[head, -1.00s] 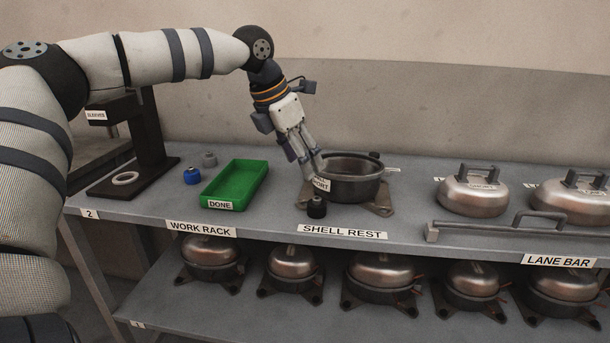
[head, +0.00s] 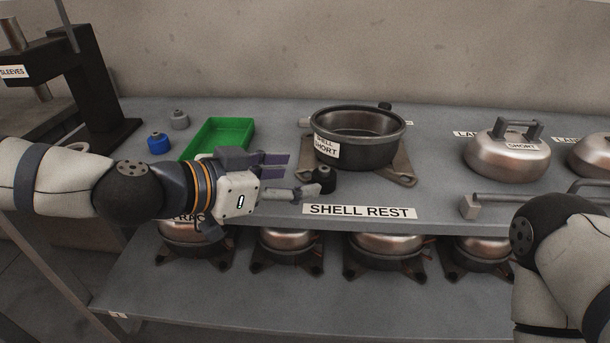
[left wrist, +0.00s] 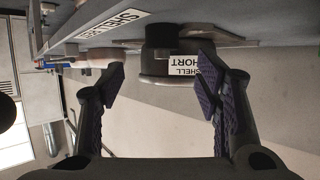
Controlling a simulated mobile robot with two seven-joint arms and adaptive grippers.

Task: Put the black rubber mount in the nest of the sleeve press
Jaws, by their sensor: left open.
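The black rubber mount (head: 321,180) stands on the shelf in front of the black shell, above the SHELL REST label. My left gripper (head: 290,176) is open and low over the shelf, pointing right, with its fingertips close to the mount's left side; I cannot tell whether they touch it. In the left wrist view, which is upside down, a dark round shape (left wrist: 162,36), seemingly the mount, shows between the open fingers. The sleeve press (head: 98,88) stands at the far left; my left arm partly hides its pale ring-shaped nest. My right gripper is out of view.
The black shell (head: 355,154) labelled SHELL SHORT sits just behind the mount. A green tray (head: 222,133), a blue mount (head: 159,143) and a grey mount (head: 180,120) stand to the left. Silver lids (head: 507,153) and a bar (head: 470,206) lie right. Compressors fill the lower shelf.

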